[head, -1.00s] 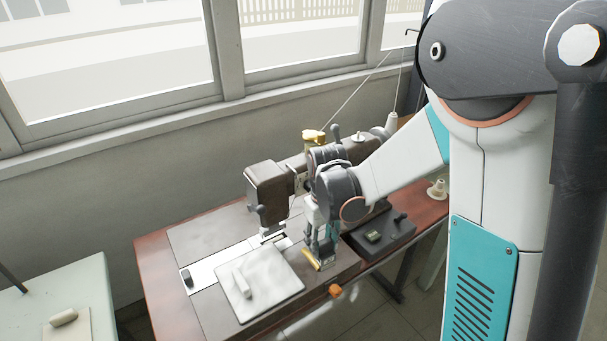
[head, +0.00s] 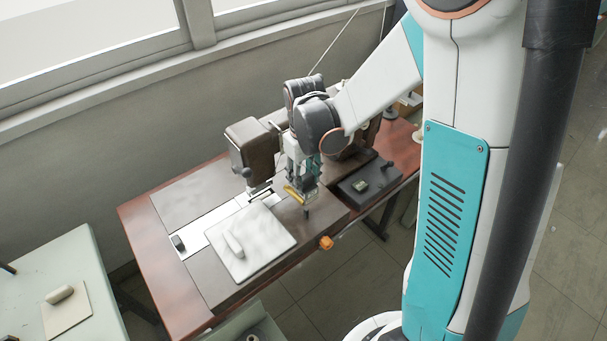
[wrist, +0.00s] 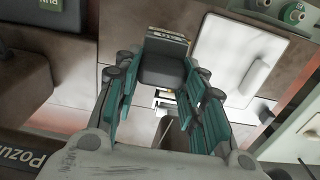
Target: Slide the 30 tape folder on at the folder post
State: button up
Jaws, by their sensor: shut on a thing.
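My gripper (head: 300,183) points down over the sewing machine bed, right of the white pad. It is shut on a small brass-coloured piece, the tape folder (head: 294,195), at its fingertips; its size marking cannot be read. In the wrist view, my teal fingers meet at dark tips (wrist: 163,70), with a thin pale edge of the folder (wrist: 168,36) beyond them. A short dark post (head: 307,212) stands on the bed just below and right of the folder. Whether the folder touches the post cannot be told.
The white pad (head: 258,250) carries a pale block. The brown machine head (head: 249,148) is close left of my gripper. A dark tray (head: 362,192) with small parts is to the right. An orange knob (head: 326,243) is at the table's front edge.

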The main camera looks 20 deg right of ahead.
aim_at(304, 188)
jog(key=shift+f+b, duration=2.05)
jog(key=shift+f, duration=0.6)
jog(key=shift+f+b, duration=2.5)
jog(key=shift+f, duration=0.05)
jog(key=o, duration=1.3)
jog(key=shift+c, duration=0.2)
jog(key=shift+r, duration=0.15)
notch_tip(304, 188, up, 12)
jog(key=shift+f, duration=0.1)
